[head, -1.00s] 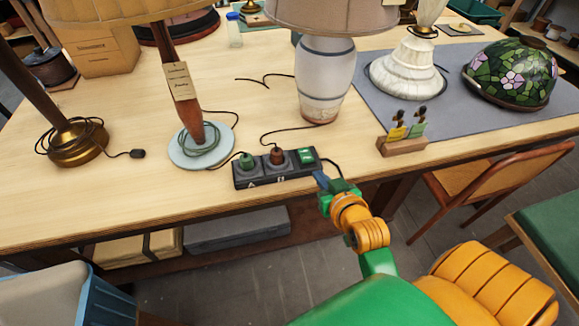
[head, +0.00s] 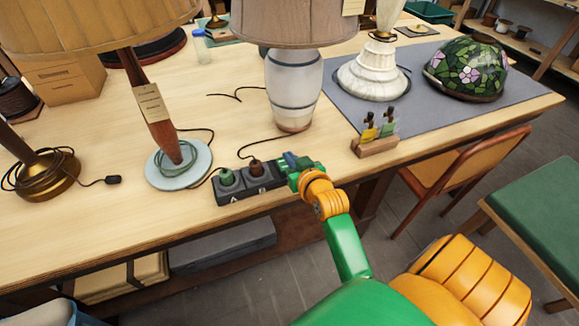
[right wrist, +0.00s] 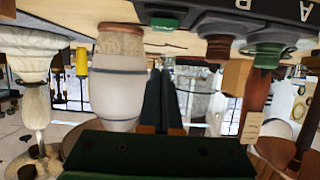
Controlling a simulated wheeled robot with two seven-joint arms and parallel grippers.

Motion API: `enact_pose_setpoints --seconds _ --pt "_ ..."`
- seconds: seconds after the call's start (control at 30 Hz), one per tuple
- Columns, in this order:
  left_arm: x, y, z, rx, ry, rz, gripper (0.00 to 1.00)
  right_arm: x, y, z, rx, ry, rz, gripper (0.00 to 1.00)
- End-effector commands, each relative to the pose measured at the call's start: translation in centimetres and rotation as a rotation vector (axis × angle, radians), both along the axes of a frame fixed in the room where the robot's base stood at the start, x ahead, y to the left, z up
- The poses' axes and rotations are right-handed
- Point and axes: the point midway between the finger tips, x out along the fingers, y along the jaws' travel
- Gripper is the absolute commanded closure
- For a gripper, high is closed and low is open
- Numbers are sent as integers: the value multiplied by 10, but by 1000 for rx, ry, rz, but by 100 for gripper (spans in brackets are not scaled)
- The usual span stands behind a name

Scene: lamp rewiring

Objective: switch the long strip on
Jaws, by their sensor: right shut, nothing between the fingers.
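The dark power strip (head: 243,192) lies near the front edge of the workbench, with sockets marked A and B. A green plug (head: 226,176) sits in socket A and a brown plug (head: 256,167) in socket B. My right gripper (head: 288,160) is shut and empty, over the strip's right end, and hides the green switch in the head view. In the right wrist view, which is upside down, the green switch (right wrist: 165,23) shows at the top, beyond the shut fingers (right wrist: 162,95). I cannot tell whether they touch it. My left gripper is not in view.
A white-and-grey lamp (head: 294,90) stands behind the strip, and a lamp with a pale round base (head: 164,172) stands to its left. A wooden tag holder (head: 374,146) is to the right. A chair (head: 468,165) stands by the bench's right front.

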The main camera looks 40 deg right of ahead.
Motion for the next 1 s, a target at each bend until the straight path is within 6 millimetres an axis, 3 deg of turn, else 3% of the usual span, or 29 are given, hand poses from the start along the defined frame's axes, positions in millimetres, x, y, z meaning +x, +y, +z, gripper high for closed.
enact_pose_setpoints --seconds 0.07,0.13,0.3,0.7,0.87,1.0 --pt "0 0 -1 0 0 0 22 15 -4 -5 2 0 -1 100" --pt "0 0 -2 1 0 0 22 10 -2 -21 1 5 0 100" --pt "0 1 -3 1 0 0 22 7 -2 -40 1 3 0 100" --pt "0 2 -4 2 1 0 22 6 -1 -46 0 -1 0 100" --pt "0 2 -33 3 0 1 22 3 -1 -66 -19 -74 2 100" --pt "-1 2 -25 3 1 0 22 3 -1 -58 -21 -88 0 100"
